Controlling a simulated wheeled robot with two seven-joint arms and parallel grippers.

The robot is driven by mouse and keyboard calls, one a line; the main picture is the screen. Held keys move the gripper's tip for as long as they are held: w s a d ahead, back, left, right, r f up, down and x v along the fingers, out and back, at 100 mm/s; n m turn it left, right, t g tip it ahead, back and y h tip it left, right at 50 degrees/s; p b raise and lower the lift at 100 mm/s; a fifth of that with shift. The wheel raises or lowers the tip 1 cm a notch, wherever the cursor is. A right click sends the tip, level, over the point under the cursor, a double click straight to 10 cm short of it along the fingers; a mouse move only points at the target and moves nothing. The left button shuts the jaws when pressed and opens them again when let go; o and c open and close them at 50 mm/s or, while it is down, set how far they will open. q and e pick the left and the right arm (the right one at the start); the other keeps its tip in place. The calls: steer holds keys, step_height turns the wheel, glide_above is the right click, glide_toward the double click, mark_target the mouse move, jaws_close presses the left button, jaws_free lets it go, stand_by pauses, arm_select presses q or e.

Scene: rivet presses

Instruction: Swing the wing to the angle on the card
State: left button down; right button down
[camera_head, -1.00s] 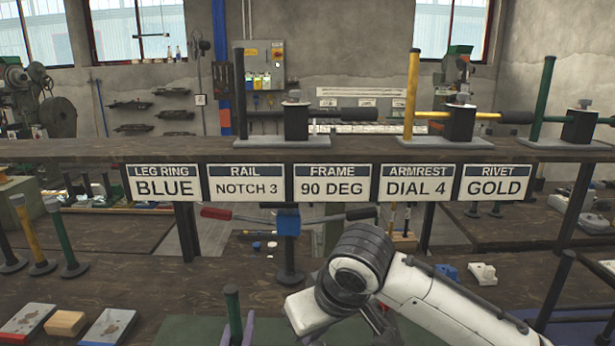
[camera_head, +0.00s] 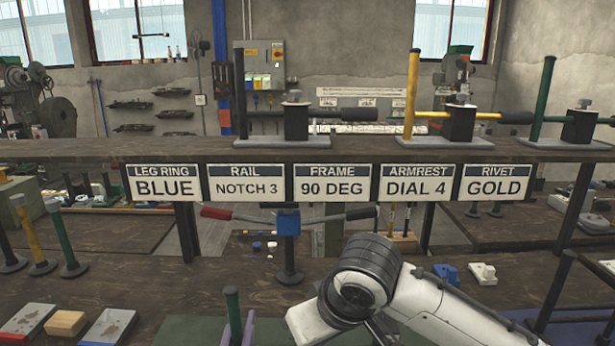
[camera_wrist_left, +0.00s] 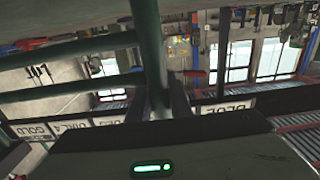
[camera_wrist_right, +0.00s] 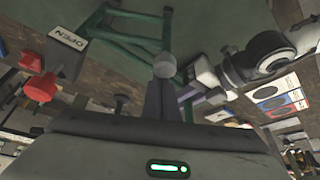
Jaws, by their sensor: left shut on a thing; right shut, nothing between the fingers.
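The card headed FRAME (camera_head: 332,183) reads 90 DEG, in the head view. My left gripper (camera_head: 238,330) shows at the bottom edge of the head view, with its fingers on either side of a green upright tube (camera_head: 232,301). The left wrist view shows these fingers (camera_wrist_left: 165,95) shut on the green tube (camera_wrist_left: 147,45). In the right wrist view, my right gripper (camera_wrist_right: 163,88) is shut and empty, just below the grey round end (camera_wrist_right: 164,66) of a green tube frame (camera_wrist_right: 122,35); I cannot tell whether they touch. The wing's angle is unclear.
My right arm fills the lower right of the head view and hides the bench there. A stand with red and black handles (camera_head: 289,222) is behind it.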

steer(key=shift+s, duration=0.1)
steer(key=shift+s+d, duration=0.3)
steer(key=shift+s, duration=0.65)
steer(key=shift+s+d, duration=0.25)
steer(key=shift+s, duration=0.3)
steer(key=shift+s+d, duration=0.2)
steer(key=shift+s, duration=0.1)
stand_by(0.4)
steer(key=shift+s+d, duration=0.55)
steer(key=shift+s, duration=0.25)
steer(key=shift+s, duration=0.1)
